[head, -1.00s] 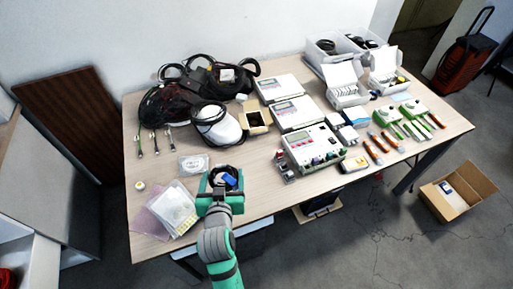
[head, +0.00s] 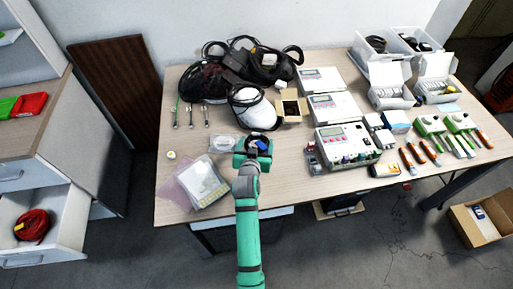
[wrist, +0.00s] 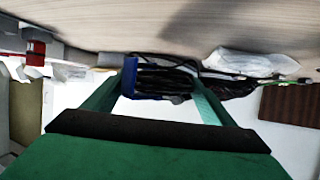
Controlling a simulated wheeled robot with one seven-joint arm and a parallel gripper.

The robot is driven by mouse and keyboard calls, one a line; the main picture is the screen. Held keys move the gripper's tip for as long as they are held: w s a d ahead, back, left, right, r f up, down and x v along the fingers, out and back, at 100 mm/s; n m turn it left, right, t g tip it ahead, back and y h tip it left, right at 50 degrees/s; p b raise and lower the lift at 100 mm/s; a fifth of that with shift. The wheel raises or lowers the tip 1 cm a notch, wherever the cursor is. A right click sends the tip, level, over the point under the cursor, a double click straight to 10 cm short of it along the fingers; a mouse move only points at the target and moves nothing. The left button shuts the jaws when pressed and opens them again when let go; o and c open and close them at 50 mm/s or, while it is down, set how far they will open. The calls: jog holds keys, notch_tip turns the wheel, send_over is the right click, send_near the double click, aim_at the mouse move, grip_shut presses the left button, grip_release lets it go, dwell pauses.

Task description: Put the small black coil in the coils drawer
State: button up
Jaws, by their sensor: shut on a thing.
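In the wrist view the black coil (wrist: 165,78) sits between the green fingers (wrist: 160,98), with the blue part at the left finger. An open white drawer (head: 62,244) at the lower left of the head view holds a red coil (head: 32,226). It looks like the coils drawer, but I see no readable label. My gripper is well to its right.
The table (head: 225,203) carries black cable bundles (head: 250,62), a white helmet-like thing (head: 258,117), measuring boxes (head: 345,143) and plastic bags (head: 200,185). A brown board (head: 115,90) leans on the wall. Open floor (head: 120,215) lies between drawer and table.

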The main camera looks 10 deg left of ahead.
jog(key=shift+w+f, duration=0.25)
jog(key=shift+f, duration=0.1)
notch_tip(320, 180, down, 2)
jog(key=shift+f, duration=0.2)
jog(key=shift+a+f, duration=0.1)
jog(key=shift+f, duration=0.15)
jog(key=shift+f, duration=0.15)
jog(key=o, duration=1.2)
jog(key=shift+s+d, duration=0.1)
jog(key=shift+d, duration=0.1)
jog(key=shift+a, duration=0.1)
